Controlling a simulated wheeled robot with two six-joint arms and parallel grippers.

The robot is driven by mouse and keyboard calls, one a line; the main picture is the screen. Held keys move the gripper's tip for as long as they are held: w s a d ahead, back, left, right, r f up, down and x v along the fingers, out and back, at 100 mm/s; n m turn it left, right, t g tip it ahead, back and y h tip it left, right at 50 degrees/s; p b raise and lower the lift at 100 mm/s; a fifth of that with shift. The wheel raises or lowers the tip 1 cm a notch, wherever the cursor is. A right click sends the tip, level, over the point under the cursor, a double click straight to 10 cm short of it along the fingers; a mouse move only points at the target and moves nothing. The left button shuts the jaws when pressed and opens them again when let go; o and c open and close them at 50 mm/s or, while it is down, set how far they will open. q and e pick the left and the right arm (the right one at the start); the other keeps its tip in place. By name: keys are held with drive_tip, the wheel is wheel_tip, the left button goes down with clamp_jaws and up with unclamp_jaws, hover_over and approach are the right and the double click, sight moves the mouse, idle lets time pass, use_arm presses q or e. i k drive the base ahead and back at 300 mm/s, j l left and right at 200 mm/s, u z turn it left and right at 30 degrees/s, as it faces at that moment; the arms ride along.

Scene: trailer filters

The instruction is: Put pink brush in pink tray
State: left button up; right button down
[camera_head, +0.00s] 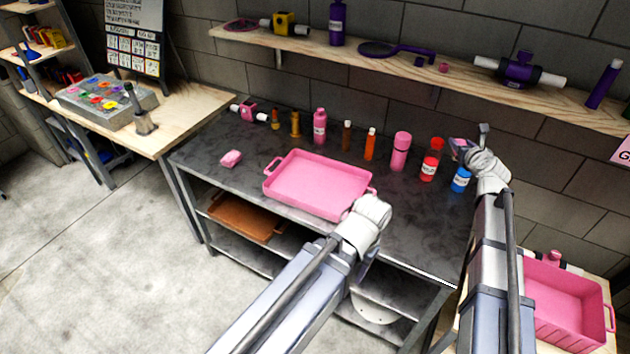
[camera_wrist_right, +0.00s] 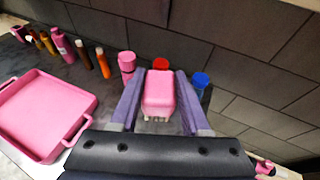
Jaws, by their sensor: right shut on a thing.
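The pink brush (camera_wrist_right: 159,92), a block with pale bristles at its lower end, is between the purple fingers of my right gripper (camera_wrist_right: 160,100), which is shut on it. In the head view, my right gripper (camera_head: 466,146) is at the table's right back, near the red and blue bottles. A little of the brush shows there. The pink tray (camera_head: 318,205) lies on the dark table, left of that gripper; it looks empty and also shows in the right wrist view (camera_wrist_right: 50,150). My left gripper (camera_head: 368,214) is by the tray's front right corner; its fingers are hidden.
A row of bottles, including a pink one (camera_head: 400,152), a red one (camera_head: 431,160) and a blue one (camera_head: 461,180), stands behind and right of the tray. A small pink block (camera_head: 231,158) lies left. A deep pink bin (camera_head: 565,305) is at lower right. A shelf (camera_head: 420,68) overhangs the back.

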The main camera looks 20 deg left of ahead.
sight(337, 195)
drive_tip(key=j, duration=0.6)
drive_tip(key=i+j+u, duration=0.1)
drive_tip(key=j, duration=1.1)
drive_tip(key=i+u, duration=0.05)
